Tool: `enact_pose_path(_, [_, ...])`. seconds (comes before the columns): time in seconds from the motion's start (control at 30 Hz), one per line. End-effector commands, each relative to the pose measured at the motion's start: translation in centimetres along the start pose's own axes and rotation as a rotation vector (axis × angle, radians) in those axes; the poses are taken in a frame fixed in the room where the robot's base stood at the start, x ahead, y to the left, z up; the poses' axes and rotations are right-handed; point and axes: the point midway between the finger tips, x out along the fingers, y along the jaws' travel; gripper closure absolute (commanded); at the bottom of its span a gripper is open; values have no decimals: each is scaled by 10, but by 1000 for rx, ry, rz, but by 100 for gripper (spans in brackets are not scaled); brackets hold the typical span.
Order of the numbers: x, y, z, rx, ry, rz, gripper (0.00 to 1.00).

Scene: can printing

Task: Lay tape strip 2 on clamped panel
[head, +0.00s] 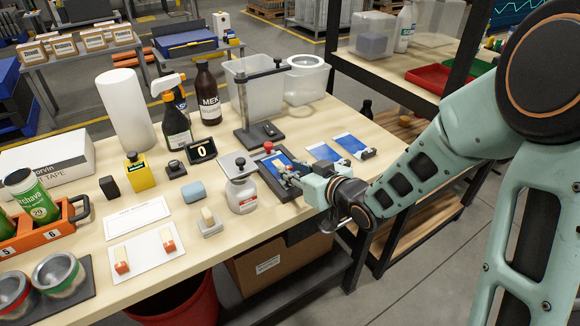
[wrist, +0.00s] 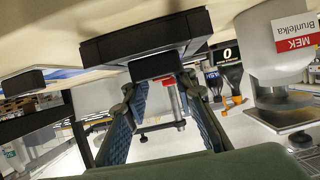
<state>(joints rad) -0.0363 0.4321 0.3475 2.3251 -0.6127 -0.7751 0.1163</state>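The clamped panel (head: 271,174) is blue and lies in a dark fixture near the front edge of the bench in the head view. A red-knobbed clamp stands at its far end. My gripper (head: 292,172) is low over the panel's right side, and a small tan-orange patch shows beside its tips. In the wrist view my gripper (wrist: 157,86) has two fingers apart, close to the dark fixture (wrist: 150,40). No tape is clear between the fingers.
A white MEK bottle (head: 241,195) stands just left of the fixture. A dark upright stand (head: 257,132) is behind it. Two blue-and-white panels (head: 323,152) (head: 350,145) lie to the right. A small pale block (head: 208,220) sits on a grey base in front.

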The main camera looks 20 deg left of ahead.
Motion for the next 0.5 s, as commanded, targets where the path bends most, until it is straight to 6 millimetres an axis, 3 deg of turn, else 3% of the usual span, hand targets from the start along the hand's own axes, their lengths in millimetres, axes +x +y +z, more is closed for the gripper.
enact_pose_path(0.03, [-20,3,12,5,-29,10,67])
enact_pose_path(0.2, [-59,5,8,4,-26,14,67])
enact_pose_path(0.5, [-95,2,6,3,-19,8,67])
